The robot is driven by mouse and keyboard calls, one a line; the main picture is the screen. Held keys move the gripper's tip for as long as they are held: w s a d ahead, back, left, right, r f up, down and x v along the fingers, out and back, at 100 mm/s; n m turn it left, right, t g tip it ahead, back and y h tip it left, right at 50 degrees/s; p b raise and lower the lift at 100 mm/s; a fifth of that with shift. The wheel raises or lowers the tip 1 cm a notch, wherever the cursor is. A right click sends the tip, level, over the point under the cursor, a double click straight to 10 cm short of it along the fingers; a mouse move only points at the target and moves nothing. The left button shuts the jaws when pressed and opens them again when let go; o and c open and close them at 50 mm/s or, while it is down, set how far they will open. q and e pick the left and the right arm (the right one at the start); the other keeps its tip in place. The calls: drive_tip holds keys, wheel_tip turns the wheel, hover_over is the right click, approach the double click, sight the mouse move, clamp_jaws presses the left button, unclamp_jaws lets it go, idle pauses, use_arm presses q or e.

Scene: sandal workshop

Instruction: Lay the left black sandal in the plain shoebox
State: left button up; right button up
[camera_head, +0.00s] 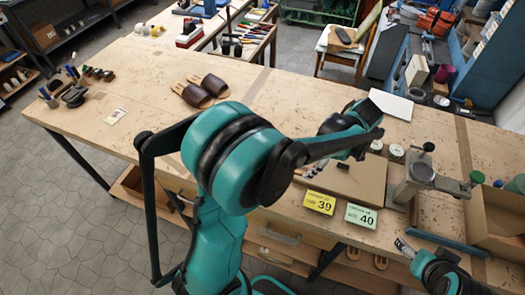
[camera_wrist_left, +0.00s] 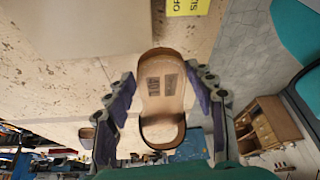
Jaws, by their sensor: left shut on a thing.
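My left gripper (camera_wrist_left: 162,105) is shut on a sandal (camera_wrist_left: 162,88), one finger at each side of it. The sandal has a tan footbed with a dark print and a brown edge; I cannot make out black on it. In the head view my left gripper (camera_head: 340,160) is over the brown cardboard surface (camera_head: 368,186), mostly behind my arm, and the sandal is not clear there. I cannot tell whether that cardboard is the plain shoebox. An open cardboard box (camera_head: 486,222) stands at the right edge. My right gripper (camera_head: 403,246) is at the lower right, its opening unclear.
A yellow size 39 card (camera_head: 319,202) and a green size 40 card (camera_head: 361,216) stand at the bench's front edge. A brown sandal pair (camera_head: 200,91) lies farther back. A metal press (camera_head: 415,178) stands right of the cardboard.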

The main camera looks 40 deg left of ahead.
use_arm(q)
drive_tip(key=a+f, duration=0.2)
drive_tip(key=a, duration=0.1)
drive_tip(key=a+f+b, duration=0.1)
drive_tip(key=a+f, duration=0.1)
drive_tip(key=a, duration=0.2)
drive_tip(key=a+f+b, duration=0.1)
drive_tip(key=a+f, duration=0.2)
drive_tip(key=a, duration=0.1)
drive_tip(key=shift+s+a, duration=0.2)
drive_tip(key=shift+a, duration=0.05)
drive_tip(key=shift+a+f, duration=0.1)
drive_tip(key=shift+f, duration=0.1)
wheel_tip(320, 180, down, 4)
drive_tip(key=shift+r+b, duration=0.15)
drive_tip(key=shift+b, duration=0.35)
drive_tip(key=shift+r, duration=0.1)
drive_tip(key=o, duration=1.4)
drive_tip(key=shift+o, duration=0.2)
